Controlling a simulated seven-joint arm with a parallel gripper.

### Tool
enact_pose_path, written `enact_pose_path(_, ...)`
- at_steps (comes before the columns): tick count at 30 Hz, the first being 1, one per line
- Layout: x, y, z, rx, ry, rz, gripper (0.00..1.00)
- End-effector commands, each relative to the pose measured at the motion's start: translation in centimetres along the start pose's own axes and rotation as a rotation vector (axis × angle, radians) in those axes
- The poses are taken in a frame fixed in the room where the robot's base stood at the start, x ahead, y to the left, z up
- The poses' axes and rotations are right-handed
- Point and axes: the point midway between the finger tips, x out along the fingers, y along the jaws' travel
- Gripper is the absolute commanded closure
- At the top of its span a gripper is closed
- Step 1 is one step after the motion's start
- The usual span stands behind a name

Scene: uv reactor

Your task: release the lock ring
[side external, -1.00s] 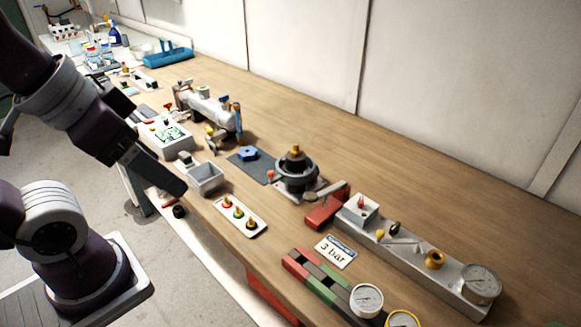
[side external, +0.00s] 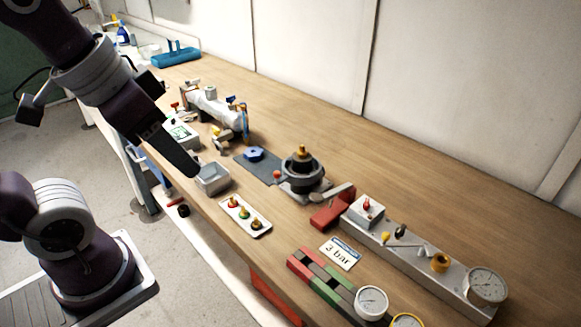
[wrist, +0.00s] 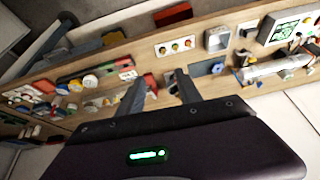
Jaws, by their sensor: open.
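A dark round fixture (side external: 302,181) with a brass-coloured top stands on a square base at the middle of the bench; the wide dark ring (side external: 300,172) around it looks like the lock ring. A small orange-red knob (side external: 277,174) shows at its left side. My gripper (side external: 190,170) is above the bench's near edge, by the grey bin, well left of the fixture and touching nothing I can see. In the wrist view its two fingers (wrist: 161,92) are spread with nothing held. The fixture is small and partly hidden between and behind the fingers there.
A grey bin (side external: 212,180) and a white tray of coloured knobs (side external: 245,216) line the near edge. A blue part (side external: 254,154) lies on a dark mat. A red block (side external: 328,216) and a gauge manifold (side external: 425,262) are to the right. The bench behind the fixture is clear.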

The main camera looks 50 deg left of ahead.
Motion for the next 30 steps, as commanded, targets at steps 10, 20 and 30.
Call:
enact_pose_path(10,11.9,-2.9,-13.8,0.279,-0.357,0.066,0.66)
enact_pose_path(20,18.4,-3.6,-14.2,0.344,-0.433,0.102,0.66)
enact_pose_path(30,22.8,-3.5,-12.2,0.342,-0.429,0.100,0.66)
